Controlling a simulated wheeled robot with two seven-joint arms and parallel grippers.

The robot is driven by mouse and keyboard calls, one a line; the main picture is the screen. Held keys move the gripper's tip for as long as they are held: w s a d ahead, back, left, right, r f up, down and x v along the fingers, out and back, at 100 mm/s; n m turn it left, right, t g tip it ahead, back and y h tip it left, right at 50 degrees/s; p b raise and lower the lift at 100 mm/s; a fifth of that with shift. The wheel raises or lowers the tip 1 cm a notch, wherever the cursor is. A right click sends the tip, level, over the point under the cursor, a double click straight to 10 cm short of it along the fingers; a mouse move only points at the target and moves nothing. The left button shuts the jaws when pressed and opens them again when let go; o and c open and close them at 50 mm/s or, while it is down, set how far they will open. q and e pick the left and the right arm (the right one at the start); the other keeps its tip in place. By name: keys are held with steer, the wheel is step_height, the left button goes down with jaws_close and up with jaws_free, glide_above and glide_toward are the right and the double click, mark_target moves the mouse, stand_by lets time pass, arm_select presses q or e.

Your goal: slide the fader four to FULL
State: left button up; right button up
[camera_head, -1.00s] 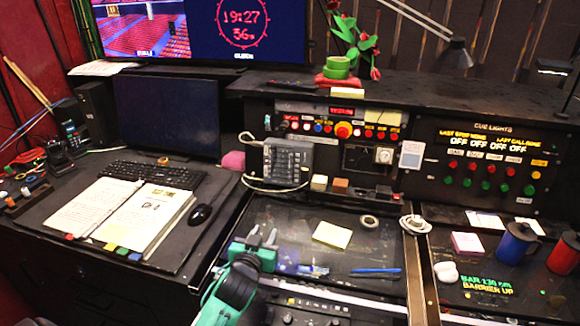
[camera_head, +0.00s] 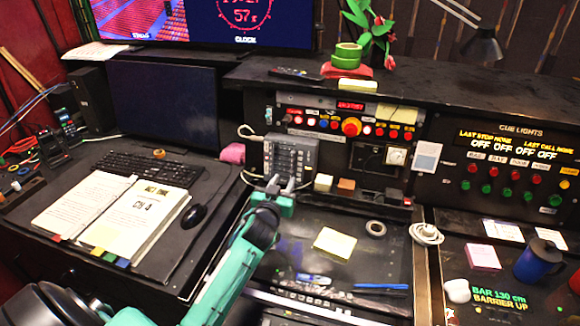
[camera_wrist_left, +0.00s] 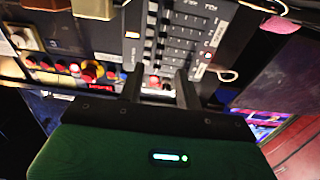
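The fader panel (camera_head: 290,158) is a grey box with several sliders, upright on the front of the black console at centre. It also shows in the left wrist view (camera_wrist_left: 178,42) just beyond my fingers. Which slider is fader four, and how far along its slot it stands, is too small to tell. My left gripper (camera_head: 281,183) is at the lower edge of the panel. In the left wrist view its two dark fingers (camera_wrist_left: 160,86) stand apart with nothing clearly between them. Contact with a fader cannot be told. My right gripper is not in view.
A cable (camera_head: 262,182) loops around the panel's lower left. Red and blue buttons (camera_head: 350,126) sit to its right. On the desk lie a yellow note pad (camera_head: 335,243), a tape roll (camera_head: 376,228) and a blue pen (camera_head: 381,287). An open book (camera_head: 125,212) and mouse (camera_head: 194,215) lie left.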

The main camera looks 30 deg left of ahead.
mark_target(291, 166)
arm_select(q)
steer(key=p+x, duration=0.1)
steer(key=x, duration=0.4)
steer(key=shift+w+a+r, duration=0.1)
steer(key=shift+w, duration=0.2)
steer(key=shift+w+a, duration=0.15)
steer(key=shift+w, duration=0.65)
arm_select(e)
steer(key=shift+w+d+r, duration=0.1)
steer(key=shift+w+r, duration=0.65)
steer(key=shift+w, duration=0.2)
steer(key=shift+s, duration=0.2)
arm_select(q)
jaws_close()
